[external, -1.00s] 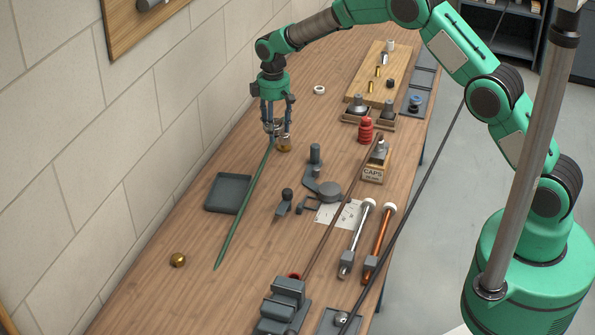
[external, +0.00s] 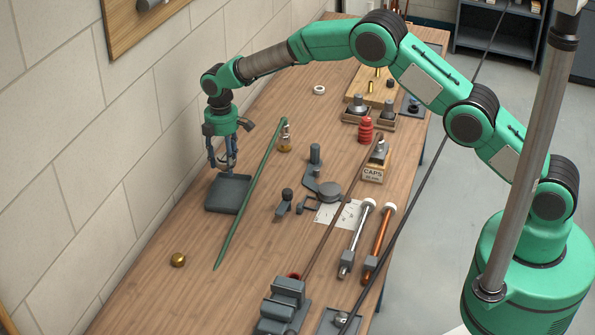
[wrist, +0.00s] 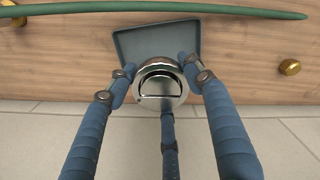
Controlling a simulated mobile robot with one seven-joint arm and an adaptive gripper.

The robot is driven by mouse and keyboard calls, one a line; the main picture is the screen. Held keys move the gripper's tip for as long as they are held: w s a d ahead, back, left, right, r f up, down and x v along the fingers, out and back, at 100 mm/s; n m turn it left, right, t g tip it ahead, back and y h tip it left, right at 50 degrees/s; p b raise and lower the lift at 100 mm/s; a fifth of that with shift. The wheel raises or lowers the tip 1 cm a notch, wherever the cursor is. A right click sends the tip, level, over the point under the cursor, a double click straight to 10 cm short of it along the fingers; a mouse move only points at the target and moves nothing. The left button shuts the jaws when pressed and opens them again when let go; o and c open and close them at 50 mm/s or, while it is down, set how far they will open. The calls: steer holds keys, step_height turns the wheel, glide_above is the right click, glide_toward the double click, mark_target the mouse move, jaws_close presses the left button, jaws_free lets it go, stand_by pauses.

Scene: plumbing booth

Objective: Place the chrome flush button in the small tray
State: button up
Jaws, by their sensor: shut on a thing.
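The chrome flush button (wrist: 160,86) is a round shiny piece with a split face, held between the fingers in the wrist view. My gripper (external: 222,166) is shut on it, and it shows in the wrist view with blue fingers (wrist: 160,82) around the button. The small tray (external: 226,200) is a dark grey shallow square on the bench near the wall. In the wrist view the tray (wrist: 127,44) lies beyond and below the button. My gripper is above the tray's back edge in the external view. The button is hard to make out there.
A long green rod (external: 246,207) lies just right of the tray. The wall is close on the left.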

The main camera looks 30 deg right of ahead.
steer(key=shift+f, duration=0.15)
glide_above(229, 195)
steer(key=shift+f, duration=3.15)
steer(key=shift+f, duration=1.9)
steer(key=o, duration=0.9)
steer(key=shift+f, duration=0.15)
steer(key=shift+o, duration=0.8)
